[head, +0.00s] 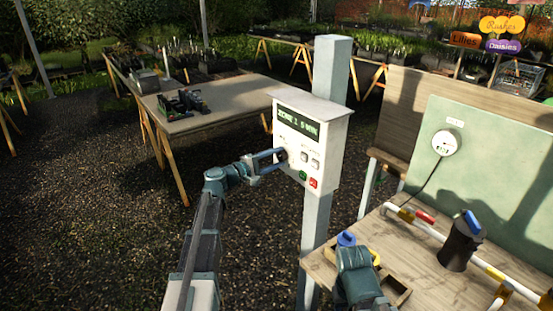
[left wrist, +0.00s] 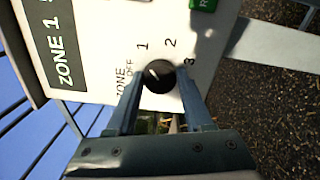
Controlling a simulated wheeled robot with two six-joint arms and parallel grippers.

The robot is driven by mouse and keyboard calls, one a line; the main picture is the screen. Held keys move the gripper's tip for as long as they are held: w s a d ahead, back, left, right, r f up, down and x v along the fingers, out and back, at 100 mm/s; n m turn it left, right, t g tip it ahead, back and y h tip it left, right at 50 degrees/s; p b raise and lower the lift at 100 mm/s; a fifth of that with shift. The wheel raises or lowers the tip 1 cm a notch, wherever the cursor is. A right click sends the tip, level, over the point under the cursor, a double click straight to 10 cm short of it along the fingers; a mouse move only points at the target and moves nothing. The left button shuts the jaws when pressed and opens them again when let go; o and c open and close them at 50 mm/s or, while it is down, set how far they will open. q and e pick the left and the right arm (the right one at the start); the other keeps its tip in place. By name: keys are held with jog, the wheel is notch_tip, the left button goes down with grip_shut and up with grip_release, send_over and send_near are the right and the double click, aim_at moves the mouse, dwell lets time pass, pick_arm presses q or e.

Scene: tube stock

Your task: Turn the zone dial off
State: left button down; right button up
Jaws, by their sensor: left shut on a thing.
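The zone dial is a small black knob (left wrist: 158,77) on the white control box (head: 312,136), with OFF, 1, 2 and 3 printed around it. A pale mark on the knob points up-left in the left wrist view, between OFF and 1; I cannot tell exactly which. The display (head: 298,122) reads ZONE 1 and what looks like 5 MIN. My left gripper (head: 278,158) is at the box front, its fingers shut on the knob from both sides, and hides most of it in the head view. My right gripper (head: 355,262) is low over the bench; its fingers are not clear.
Green and red buttons (head: 314,183) sit low on the box, which is fixed to a grey post (head: 333,70). A potting table (head: 225,103) stands behind left.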

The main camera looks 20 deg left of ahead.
pick_arm(q)
jog(key=n, duration=0.4)
jog(key=shift+n, duration=2.6)
jog(key=shift+c, duration=1.5)
grip_release()
jog(key=shift+a, duration=0.1)
jog(key=v, duration=1.3)
jog(key=shift+s+a, duration=0.2)
jog(key=shift+s, duration=0.05)
